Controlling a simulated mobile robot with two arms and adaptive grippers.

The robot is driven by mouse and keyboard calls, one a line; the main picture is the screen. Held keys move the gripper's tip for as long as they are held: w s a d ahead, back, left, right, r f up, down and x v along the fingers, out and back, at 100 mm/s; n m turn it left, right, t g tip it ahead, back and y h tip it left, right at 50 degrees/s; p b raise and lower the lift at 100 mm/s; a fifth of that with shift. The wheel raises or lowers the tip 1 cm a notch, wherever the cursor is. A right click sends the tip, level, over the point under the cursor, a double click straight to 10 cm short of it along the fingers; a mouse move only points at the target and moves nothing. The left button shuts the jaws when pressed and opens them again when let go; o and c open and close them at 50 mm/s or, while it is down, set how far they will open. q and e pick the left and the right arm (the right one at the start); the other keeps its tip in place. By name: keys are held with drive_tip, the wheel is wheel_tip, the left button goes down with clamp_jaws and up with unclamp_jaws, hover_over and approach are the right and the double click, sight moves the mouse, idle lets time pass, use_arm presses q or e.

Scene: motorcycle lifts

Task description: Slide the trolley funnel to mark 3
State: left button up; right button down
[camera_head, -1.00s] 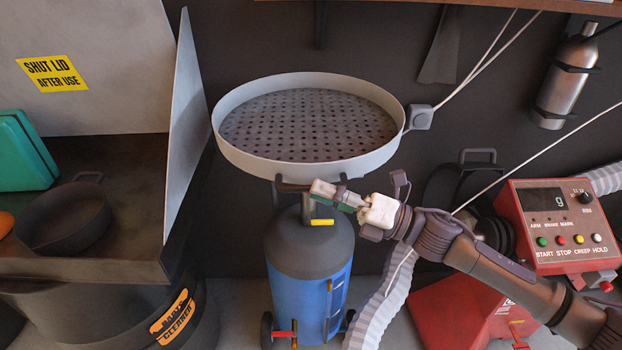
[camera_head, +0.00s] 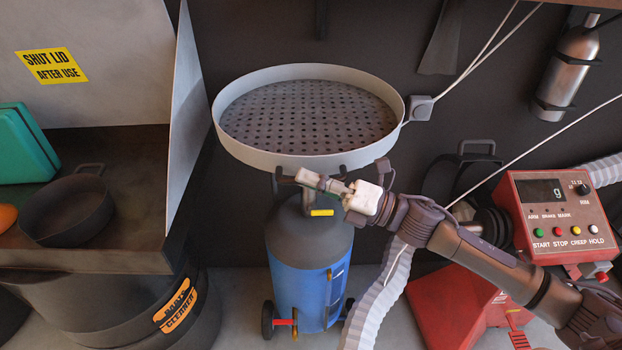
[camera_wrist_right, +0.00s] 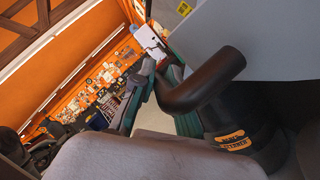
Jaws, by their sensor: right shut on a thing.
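The trolley funnel is a wide round pale dish (camera_head: 290,161) with a perforated plate, above a blue wheeled tank (camera_head: 297,290) with a dark domed top. My right gripper (camera_head: 312,183) reaches in from the right, just below the dish's front rim and above the tank top. It is shut on a dark part of the trolley funnel, largely hidden by the fingers. In the right wrist view a black bent bar (camera_wrist_right: 210,88) lies at the fingers. My left gripper is not in view. No numbered mark is readable.
A red control box (camera_head: 555,215) with coloured buttons stands on the right, its display showing "g". A pale ribbed hose (camera_head: 375,300) runs beside the tank. A parts cleaner (camera_head: 100,310) with a raised lid and a dark pan (camera_head: 65,210) stand close on the left.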

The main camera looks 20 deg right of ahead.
wheel_tip(320, 180, up, 17)
drive_tip(key=p, duration=0.9)
drive_tip(key=shift+f, duration=0.3)
drive_tip(key=c, duration=1.2)
unclamp_jaws()
drive_tip(key=shift+f, duration=0.1)
drive_tip(key=v, duration=1.2)
drive_tip(key=shift+d, duration=0.1)
